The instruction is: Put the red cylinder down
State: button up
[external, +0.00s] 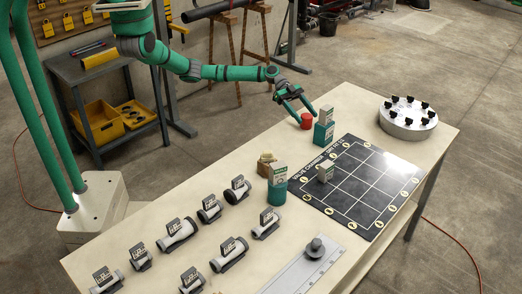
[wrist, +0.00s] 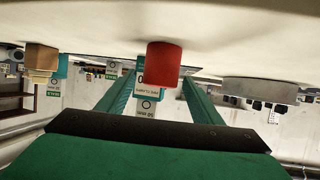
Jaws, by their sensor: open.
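The red cylinder (external: 306,121) stands on the pale tabletop near its far left edge, just left of a teal block with a label card (external: 324,130). My gripper (external: 305,115) reaches down to it from the left, with its fingers spread. In the wrist view, which looks upside down, the red cylinder (wrist: 164,65) is between and just beyond the two green fingers (wrist: 158,78). Its flat end rests against the table surface. Gaps show between it and the fingers, so I see no grip on it.
A black grid board (external: 365,185) lies right of the teal block, with a round grey holder (external: 408,118) behind it. A teal cylinder (external: 277,190) and a tan block (external: 265,165) stand nearer. Several pipe pieces (external: 177,234) with cards fill the near left.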

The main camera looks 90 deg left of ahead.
jog(key=v, duration=1)
jog(key=shift+w, duration=0.1)
jog(key=shift+d+r, duration=0.15)
jog(key=w+d+r+m+t+h, duration=0.1)
jog(key=d+r+h, duration=0.2)
jog(key=d+r, duration=0.45)
jog(key=d+r+m+t+h, duration=0.1)
jog(key=d+r+m+h, duration=0.2)
jog(key=d, duration=0.7)
jog(key=s+d+r+n+t+h, duration=0.2)
jog(key=s+d+r+n+t, duration=0.4)
jog(key=d+r+t, duration=0.35)
jog(key=s+a+f+n+t+y, duration=0.2)
jog(key=s+a+f+n+y, duration=0.1)
jog(key=s+f+n+y, duration=0.55)
jog(key=s+a+f+n+t+y, duration=0.1)
jog(key=s+a+f+n+y, duration=0.1)
jog(key=s+f+n+y, duration=0.7)
jog(key=s+a+f+m+g, duration=0.2)
jog(key=s, duration=0.5)
jog(key=s+a+f+m+g+y, duration=0.1)
jog(key=s+a+m+g, duration=0.1)
jog(key=s, duration=0.5)
jog(key=s+a+f+m+g, duration=0.2)
jog(key=s+a+m+g, duration=0.1)
jog(key=s, duration=0.3)
jog(key=shift+s+a+f+m+y, duration=0.3)
jog(key=shift+s+a+m+y, duration=0.1)
jog(key=shift+m, duration=0.25)
